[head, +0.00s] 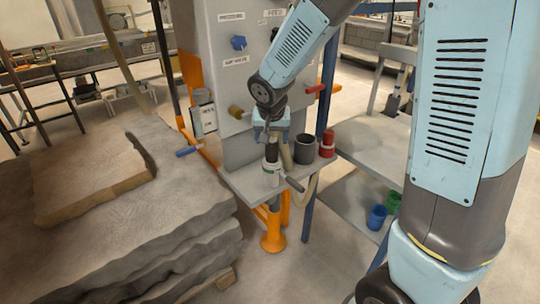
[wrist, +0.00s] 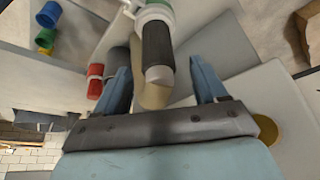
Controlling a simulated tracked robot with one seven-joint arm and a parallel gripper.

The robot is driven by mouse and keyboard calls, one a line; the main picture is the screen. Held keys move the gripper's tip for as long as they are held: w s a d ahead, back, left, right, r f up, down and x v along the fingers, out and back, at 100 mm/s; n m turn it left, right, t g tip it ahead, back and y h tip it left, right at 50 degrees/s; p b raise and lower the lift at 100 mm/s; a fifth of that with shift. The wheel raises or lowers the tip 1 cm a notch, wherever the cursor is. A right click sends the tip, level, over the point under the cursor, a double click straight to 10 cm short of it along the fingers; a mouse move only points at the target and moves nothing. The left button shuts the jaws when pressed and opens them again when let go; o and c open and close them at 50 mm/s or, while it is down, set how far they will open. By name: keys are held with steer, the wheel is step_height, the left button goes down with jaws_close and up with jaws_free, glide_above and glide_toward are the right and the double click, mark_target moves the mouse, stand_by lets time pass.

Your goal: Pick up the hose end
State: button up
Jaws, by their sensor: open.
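The hose end looks to be the black cylinder (head: 271,153) with a white and green collar, standing upright at the front of a small grey shelf (head: 240,184). A beige hose (head: 307,193) hangs by the shelf. My gripper (head: 270,136) is just above the black cylinder, pointing down. In the wrist view, my gripper (wrist: 160,68) is open, with one finger on each side of the black cylinder (wrist: 158,48). A gap shows on both sides. The beige hose (wrist: 151,96) passes behind the cylinder there.
A dark grey cup (head: 304,149) and a red container (head: 327,143) stand right of the hose end. A grey panel (head: 227,72) with knobs rises behind. Blue (head: 377,217) and green cups sit lower right.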

mark_target(272, 146)
steer(key=shift+x, duration=2.7)
steer(key=shift+s+d, duration=0.1)
steer(key=c, duration=1.3)
steer(key=shift+r, duration=0.1)
